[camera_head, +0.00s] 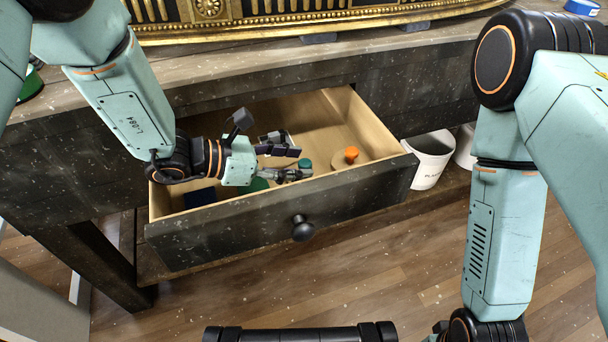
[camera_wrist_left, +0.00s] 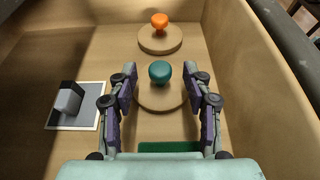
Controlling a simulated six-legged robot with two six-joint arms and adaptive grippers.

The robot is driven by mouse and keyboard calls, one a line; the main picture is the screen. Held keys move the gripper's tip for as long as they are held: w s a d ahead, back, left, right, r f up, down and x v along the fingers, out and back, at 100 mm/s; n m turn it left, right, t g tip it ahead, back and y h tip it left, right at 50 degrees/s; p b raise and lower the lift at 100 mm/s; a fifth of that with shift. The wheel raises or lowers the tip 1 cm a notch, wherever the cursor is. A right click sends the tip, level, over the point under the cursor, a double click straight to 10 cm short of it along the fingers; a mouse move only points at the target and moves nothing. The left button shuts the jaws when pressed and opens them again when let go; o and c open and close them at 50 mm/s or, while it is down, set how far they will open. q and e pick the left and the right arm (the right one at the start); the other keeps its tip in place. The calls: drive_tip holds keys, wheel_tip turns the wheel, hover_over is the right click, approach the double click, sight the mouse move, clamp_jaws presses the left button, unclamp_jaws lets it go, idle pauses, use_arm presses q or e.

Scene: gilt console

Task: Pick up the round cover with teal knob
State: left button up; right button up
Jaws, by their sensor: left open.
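The round cover with teal knob (camera_wrist_left: 160,97) lies flat in the open drawer, a tan wooden disc with a teal ball on top. In the head view its teal knob (camera_head: 305,163) shows just beyond my left gripper (camera_head: 298,162), and most of its disc is hidden. In the left wrist view my left gripper (camera_wrist_left: 160,92) is open, with one finger on each side of the teal knob and nothing clearly held. Whether the fingers touch the knob cannot be told. My right arm stands at the right of the head view, its gripper out of sight.
A similar cover with an orange knob (camera_wrist_left: 160,39) lies farther along the drawer (camera_head: 375,138). A grey-white square with a dark block (camera_wrist_left: 69,100) lies to the left in the wrist view. A green piece (camera_wrist_left: 168,147) lies nearer. Drawer walls stand close around.

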use_arm(q)
drive_tip(key=x, duration=0.2)
drive_tip(key=shift+d+f, duration=0.15)
drive_tip(key=shift+d, duration=0.25)
drive_tip(key=shift+w+a, duration=0.1)
drive_tip(key=shift+c, duration=0.3)
clamp_jaws()
